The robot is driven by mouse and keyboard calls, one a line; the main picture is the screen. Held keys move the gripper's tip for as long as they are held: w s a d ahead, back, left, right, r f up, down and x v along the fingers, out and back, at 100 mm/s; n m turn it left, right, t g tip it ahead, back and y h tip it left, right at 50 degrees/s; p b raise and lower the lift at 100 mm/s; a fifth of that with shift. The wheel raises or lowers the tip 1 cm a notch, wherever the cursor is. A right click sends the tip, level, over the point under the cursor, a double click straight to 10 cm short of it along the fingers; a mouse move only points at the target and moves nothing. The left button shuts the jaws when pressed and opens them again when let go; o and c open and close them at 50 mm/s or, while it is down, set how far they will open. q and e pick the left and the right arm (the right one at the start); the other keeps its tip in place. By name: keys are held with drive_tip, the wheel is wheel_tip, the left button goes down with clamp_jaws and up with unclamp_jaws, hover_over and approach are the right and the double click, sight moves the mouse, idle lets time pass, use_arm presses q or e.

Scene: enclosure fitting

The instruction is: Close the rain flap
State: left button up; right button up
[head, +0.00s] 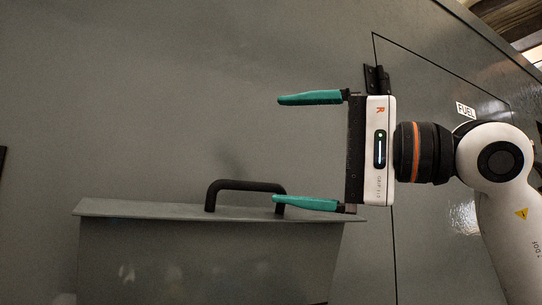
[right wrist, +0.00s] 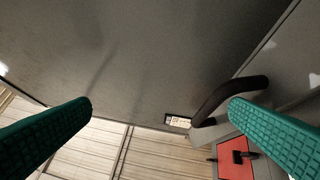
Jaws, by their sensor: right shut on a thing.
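The rain flap appears to be the grey panel (head: 200,255) jutting from the grey wall at the bottom of the head view. A black bar handle (head: 245,185) stands on its upper edge; it also shows beside the right fingertip in the right wrist view (right wrist: 222,98). My right gripper (head: 292,150) comes in from the right with its teal fingers spread wide. Its lower finger overlaps the handle's right leg in the head view; I cannot tell whether they touch. I see nothing clasped between the fingers. The left gripper is not in view.
In the right wrist view, a red object (right wrist: 236,164) sits below the handle near a small label (right wrist: 178,120). The wall left of the gripper is clear.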

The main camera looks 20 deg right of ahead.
drive_tip(key=shift+s+d+r+t+y, duration=0.3)
drive_tip(key=shift+s+d+r, duration=0.7)
drive_tip(key=shift+s+d, duration=0.1)
drive_tip(key=c, duration=1)
drive_tip(key=s+d, duration=0.2)
drive_tip(key=s, duration=0.1)
drive_tip(key=shift+d, duration=0.2)
drive_tip(key=c, duration=0.4)
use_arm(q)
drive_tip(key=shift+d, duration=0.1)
use_arm(e)
drive_tip(key=shift+o, duration=0.2)
drive_tip(key=shift+v, duration=1.7)
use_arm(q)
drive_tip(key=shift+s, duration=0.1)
use_arm(e)
drive_tip(key=shift+w+f, duration=0.1)
drive_tip(key=shift+w, duration=0.05)
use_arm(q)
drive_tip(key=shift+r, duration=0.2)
